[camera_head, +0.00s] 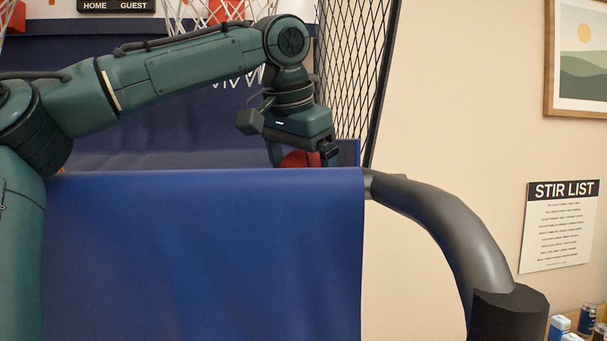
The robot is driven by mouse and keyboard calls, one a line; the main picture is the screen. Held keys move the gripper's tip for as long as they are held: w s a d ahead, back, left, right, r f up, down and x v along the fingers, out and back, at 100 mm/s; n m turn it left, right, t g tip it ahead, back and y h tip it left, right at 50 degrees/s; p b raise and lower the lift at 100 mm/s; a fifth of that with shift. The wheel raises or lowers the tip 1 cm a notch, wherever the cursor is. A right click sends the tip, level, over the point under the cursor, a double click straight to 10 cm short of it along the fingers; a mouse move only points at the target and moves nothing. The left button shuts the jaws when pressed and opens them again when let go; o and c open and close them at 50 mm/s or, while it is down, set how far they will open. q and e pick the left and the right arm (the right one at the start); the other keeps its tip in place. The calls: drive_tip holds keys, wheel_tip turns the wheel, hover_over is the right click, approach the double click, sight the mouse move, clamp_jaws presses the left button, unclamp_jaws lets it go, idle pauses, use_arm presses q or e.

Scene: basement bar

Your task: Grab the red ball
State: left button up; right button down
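The red ball (300,159) shows just above the top edge of the blue fabric panel of an arcade basketball machine. Its lower part is hidden behind the fabric. My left gripper (303,156) points down over the ball from above, with one finger on each side of it. The fingertips are partly hidden by the fabric edge, so I cannot tell whether the fingers press on the ball or only stand around it. My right gripper is not in view.
The blue fabric panel (205,250) stands in front of the ball. A black net side (352,70) rises close to the gripper's right. A grey curved rail (440,215) runs down at the right. Small cans (587,319) stand at the lower right corner.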

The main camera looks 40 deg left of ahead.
use_arm(q)
drive_tip(key=shift+c, duration=0.4)
drive_tip(key=c, duration=0.9)
drive_tip(key=shift+r, duration=0.15)
